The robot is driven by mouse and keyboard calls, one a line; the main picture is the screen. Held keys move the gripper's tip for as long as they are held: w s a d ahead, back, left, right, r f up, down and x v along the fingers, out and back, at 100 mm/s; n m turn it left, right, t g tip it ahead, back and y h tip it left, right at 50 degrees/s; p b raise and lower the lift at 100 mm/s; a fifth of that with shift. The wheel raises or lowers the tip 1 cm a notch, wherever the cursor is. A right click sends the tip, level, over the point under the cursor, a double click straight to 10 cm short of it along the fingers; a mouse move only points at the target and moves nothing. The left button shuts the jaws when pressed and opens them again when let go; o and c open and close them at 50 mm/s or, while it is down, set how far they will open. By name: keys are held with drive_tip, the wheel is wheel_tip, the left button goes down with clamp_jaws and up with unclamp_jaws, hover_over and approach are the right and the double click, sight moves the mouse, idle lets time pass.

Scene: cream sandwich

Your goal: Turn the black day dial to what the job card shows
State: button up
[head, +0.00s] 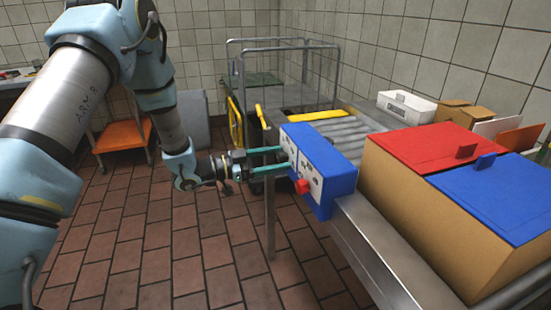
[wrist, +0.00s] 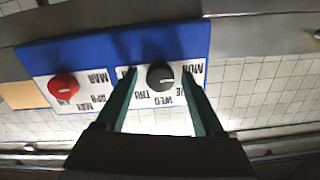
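The black day dial (wrist: 160,75) sits on a white label plate on the front of a blue box (head: 325,160). In the wrist view the day letters around it appear upside down. A small light mark shows on the dial's lower right side, roughly toward WED. My gripper (head: 284,159) is open, its two teal fingers reaching to the box front. In the wrist view the fingertips (wrist: 160,70) lie on either side of the black dial, with gaps visible; I cannot tell their depth. I see no readable job card.
A red dial (wrist: 63,87) with month letters is beside the black one. The blue box stands at the end of a roller conveyor (head: 345,131). A cardboard carton (head: 410,204) with red and blue lids is to its right. A wheeled cart stands behind.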

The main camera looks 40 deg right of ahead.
clamp_jaws()
idle(0.3)
drive_tip(key=shift+f+b, duration=0.1)
drive_tip(key=shift+b, duration=0.3)
